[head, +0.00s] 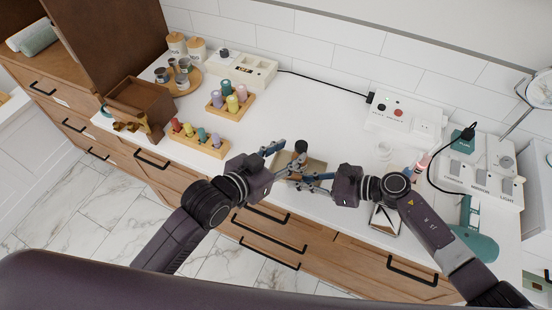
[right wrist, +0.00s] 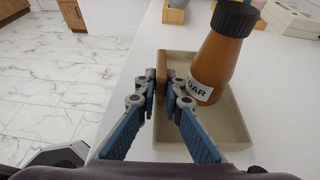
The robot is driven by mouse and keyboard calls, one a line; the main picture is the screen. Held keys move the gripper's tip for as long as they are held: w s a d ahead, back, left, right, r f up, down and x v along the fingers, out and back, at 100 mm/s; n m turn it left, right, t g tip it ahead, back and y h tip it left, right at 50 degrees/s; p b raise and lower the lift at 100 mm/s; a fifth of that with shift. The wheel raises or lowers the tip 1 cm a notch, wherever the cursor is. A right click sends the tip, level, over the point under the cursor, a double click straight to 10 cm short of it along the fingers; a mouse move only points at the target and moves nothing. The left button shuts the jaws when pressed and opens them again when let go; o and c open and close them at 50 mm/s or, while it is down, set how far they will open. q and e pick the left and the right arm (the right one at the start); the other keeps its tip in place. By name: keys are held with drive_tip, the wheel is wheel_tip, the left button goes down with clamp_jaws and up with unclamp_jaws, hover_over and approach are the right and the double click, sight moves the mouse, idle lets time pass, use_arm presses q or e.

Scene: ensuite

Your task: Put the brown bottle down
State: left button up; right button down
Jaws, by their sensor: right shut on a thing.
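The brown bottle (right wrist: 222,60) has a black cap and a white label reading "DAR" in the right wrist view. It stands in a shallow beige tray (right wrist: 218,128); in the head view its dark cap (head: 301,147) shows above the tray (head: 318,166). My right gripper (right wrist: 164,88) is shut on a brown bar at the tray's edge, beside the bottle and apart from it. It also shows in the head view (head: 307,180). My left gripper (head: 283,160) is at the tray's left side, fingers spread and apparently empty; its fingertips partly hide the tray.
Wooden racks with coloured bottles (head: 200,143) stand left on the white counter. A brown box (head: 138,102) is farther left. White control boxes (head: 405,118) and a cable are at the right. The counter behind the tray (head: 315,110) is clear.

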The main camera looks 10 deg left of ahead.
use_arm(q)
drive_tip(key=v, duration=0.5)
drive_tip(key=shift+s+a+r, duration=0.1)
drive_tip(key=shift+s+a, duration=0.1)
use_arm(e)
drive_tip(key=c, duration=2)
unclamp_jaws()
